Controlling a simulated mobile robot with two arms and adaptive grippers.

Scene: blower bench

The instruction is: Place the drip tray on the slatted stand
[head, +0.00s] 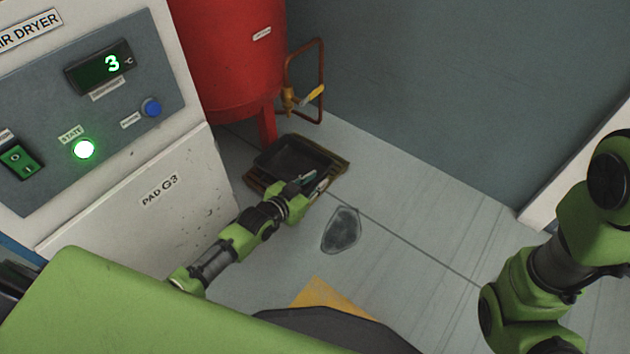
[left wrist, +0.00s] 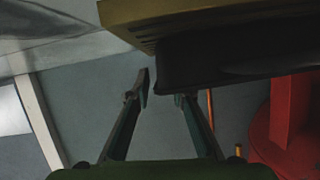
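The black drip tray (head: 290,158) rests on the slatted stand (head: 341,170), in front of the red tank in the head view. The stand's brownish-yellow edge shows around the tray. My left gripper (head: 308,184) is at the tray's near right corner. In the left wrist view its two fingers (left wrist: 162,88) are apart, close to the dark tray (left wrist: 235,62), with the stand (left wrist: 170,14) above it in the picture. I cannot tell whether the fingers touch the tray. My right arm shows at the right of the head view, but its gripper is out of view.
The red tank (head: 232,55) with a yellow-handled drain valve (head: 308,96) stands behind the tray. The air dryer cabinet (head: 150,190) is on the left. A dark wet patch (head: 341,231) lies on the open grey floor. A grey wall closes off the back.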

